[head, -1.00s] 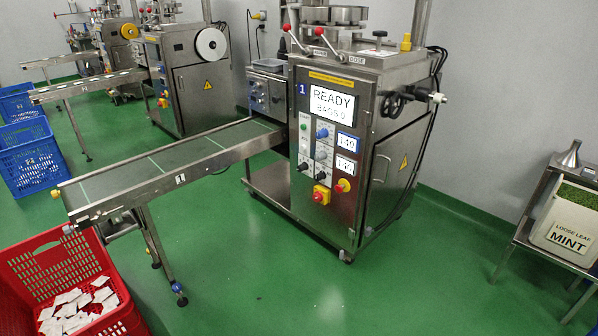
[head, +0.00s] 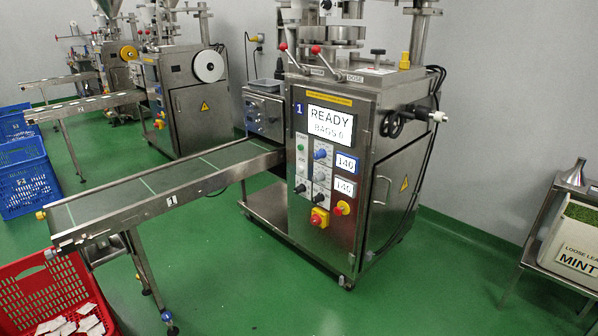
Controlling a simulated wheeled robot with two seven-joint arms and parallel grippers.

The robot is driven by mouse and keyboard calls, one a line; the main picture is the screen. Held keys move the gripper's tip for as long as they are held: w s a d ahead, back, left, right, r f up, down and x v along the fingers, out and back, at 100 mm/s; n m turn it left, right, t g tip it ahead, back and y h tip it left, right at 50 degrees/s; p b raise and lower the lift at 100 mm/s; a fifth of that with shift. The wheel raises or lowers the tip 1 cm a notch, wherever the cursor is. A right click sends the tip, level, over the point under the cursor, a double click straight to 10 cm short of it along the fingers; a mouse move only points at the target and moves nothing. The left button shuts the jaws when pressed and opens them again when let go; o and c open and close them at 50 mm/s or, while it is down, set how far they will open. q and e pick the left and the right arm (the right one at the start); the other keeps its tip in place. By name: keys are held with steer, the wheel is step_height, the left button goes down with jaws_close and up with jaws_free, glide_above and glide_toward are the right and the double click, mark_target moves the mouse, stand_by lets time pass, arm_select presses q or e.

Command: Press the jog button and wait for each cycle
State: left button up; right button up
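The teabag packing machine (head: 335,170) numbered 1 stands in the middle of the head view. Its screen (head: 330,123) reads READY with a bags count below that looks like 0. The labels by the small buttons are too small to read, so I cannot tell which is the jog button. Neither gripper shows.
A conveyor (head: 160,190) runs from the machine to the left; its belt looks empty. A red crate (head: 45,290) with white teabags stands at its end. Blue crates (head: 30,185) and other machines (head: 185,95) stand behind. A mint bin (head: 575,240) is at right. Green floor (head: 240,290) in front is clear.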

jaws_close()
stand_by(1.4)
